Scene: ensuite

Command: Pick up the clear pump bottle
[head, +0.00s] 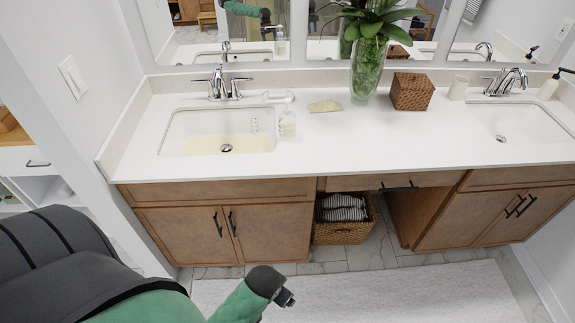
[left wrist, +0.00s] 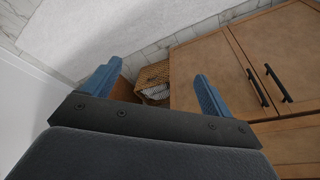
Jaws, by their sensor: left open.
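The clear pump bottle (head: 287,126) stands upright on the white counter, close to the right edge of the left sink. It is see-through with pale contents and a light pump head that blends into the counter. My left arm comes in from the lower left in the head view and is low in front of the cabinets, well short of the bottle. My left gripper (left wrist: 158,70) shows in the left wrist view with its two blue fingers wide apart and nothing between them. The bottle is not in that view. My right gripper is in neither view.
The left sink (head: 190,145) and its faucet (head: 222,88) are left of the bottle. A sponge-like item (head: 325,106), leafy vase (head: 368,70) and woven box (head: 411,92) stand to its right. A black-pump bottle (head: 548,88) is far right. Cabinets (head: 225,225) front the counter.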

